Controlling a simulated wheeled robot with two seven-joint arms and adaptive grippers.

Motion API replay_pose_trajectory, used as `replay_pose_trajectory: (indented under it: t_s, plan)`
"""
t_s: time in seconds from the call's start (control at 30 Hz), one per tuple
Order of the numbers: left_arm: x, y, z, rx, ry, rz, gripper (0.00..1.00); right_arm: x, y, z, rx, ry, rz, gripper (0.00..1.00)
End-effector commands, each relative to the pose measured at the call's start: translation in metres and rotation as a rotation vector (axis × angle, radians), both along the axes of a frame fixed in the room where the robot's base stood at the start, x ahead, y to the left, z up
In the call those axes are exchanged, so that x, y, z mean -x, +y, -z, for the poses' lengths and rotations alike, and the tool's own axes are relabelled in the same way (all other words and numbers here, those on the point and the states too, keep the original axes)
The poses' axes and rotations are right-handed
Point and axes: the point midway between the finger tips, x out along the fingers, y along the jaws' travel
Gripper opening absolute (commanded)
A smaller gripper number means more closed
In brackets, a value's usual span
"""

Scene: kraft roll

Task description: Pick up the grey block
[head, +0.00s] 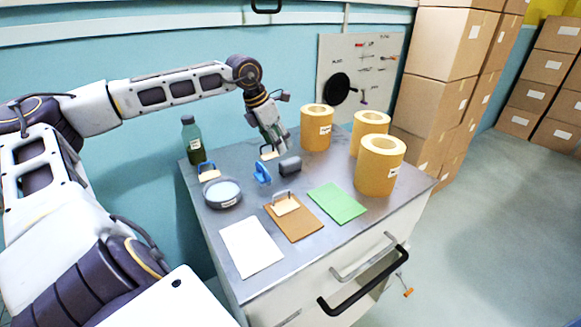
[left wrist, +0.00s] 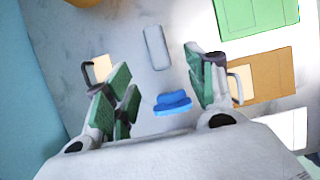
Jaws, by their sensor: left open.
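The grey block (head: 290,166) lies on the metal worktop, right of a blue item and just to the lower right of my left gripper (head: 276,146). In the left wrist view the grey block (left wrist: 157,48) is a long rounded piece. It lies beyond the fingertips of my left gripper (left wrist: 158,76), roughly in line with the gap between them. The gripper is above the worktop, apart from the block. My right gripper does not show.
The blue item (head: 262,173) sits close to the block. Yellow rolls (head: 316,128) stand at the back and right. A bottle (head: 193,140), round dish (head: 223,193), white sheet (head: 251,246), brown board (head: 302,226) and green sheet (head: 337,203) surround it.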

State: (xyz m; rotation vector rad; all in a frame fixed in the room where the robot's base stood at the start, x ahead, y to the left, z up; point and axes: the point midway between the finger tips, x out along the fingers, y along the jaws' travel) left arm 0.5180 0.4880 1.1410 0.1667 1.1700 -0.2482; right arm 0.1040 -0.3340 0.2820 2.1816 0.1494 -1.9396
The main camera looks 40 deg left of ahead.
Motion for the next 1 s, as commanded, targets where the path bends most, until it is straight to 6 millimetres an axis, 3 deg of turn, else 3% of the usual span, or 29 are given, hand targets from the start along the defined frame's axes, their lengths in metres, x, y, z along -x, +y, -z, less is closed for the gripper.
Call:
replay_pose_trajectory:
  t_s: [0.27, 1.0]
  plan:
    - [-0.008, -0.003, 0.020, 0.002, 0.002, 0.000, 0.55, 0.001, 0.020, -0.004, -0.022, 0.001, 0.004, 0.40]
    - [-0.021, -0.007, 0.049, 0.002, 0.001, 0.004, 0.55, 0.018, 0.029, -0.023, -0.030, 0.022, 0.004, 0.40]
